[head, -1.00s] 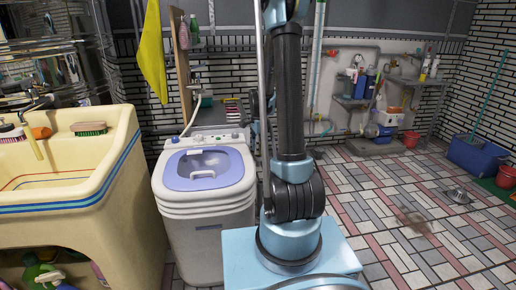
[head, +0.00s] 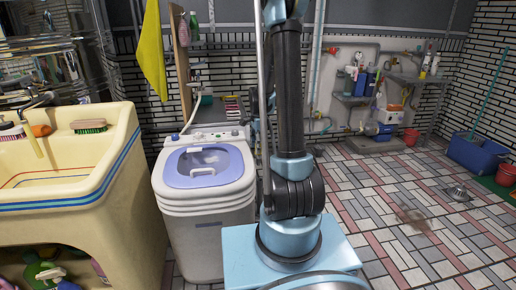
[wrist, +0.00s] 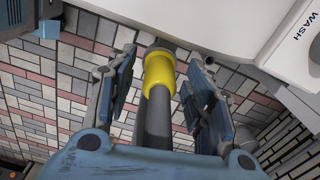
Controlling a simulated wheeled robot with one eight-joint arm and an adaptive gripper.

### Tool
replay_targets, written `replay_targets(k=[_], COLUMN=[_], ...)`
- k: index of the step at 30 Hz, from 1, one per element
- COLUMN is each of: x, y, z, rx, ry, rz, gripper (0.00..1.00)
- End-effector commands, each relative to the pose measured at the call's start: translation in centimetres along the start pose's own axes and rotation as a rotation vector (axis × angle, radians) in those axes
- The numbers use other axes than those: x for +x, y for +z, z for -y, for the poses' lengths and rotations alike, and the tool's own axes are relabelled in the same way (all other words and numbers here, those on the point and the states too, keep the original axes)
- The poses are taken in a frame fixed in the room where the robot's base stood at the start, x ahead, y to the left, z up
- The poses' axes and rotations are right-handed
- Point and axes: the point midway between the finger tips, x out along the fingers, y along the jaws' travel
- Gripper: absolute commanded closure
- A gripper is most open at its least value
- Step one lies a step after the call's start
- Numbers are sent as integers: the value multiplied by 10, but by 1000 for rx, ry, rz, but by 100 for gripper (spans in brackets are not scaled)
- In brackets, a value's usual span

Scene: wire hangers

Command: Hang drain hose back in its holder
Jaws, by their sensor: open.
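A dark grey hose with a yellow collar (wrist: 159,74) shows in the wrist view, lying between the two fingers of my gripper (wrist: 161,66). The fingers are open, one on each side of the collar, with gaps to it. The collar's far end is close to the washing machine's side. The white washing machine (head: 203,205) with a lilac lid stands left of my arm in the head view; its edge marked WASH (wrist: 285,35) is at the upper right of the wrist view. My gripper and the hose are hidden in the head view. I cannot make out the holder.
A cream sink (head: 115,165) stands left of the machine. A blue crate (head: 478,155) and a red bucket (head: 411,137) are at the right and back. The tiled floor (head: 400,205) right of my arm is mostly clear, with a drain (head: 458,193).

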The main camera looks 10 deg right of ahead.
Motion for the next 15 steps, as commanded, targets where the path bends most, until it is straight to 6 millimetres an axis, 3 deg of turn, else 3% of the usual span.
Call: replay_targets(k=[15], x=[-77], y=[0], z=[0], rx=[0], ry=[1], rz=[0], gripper=[52])
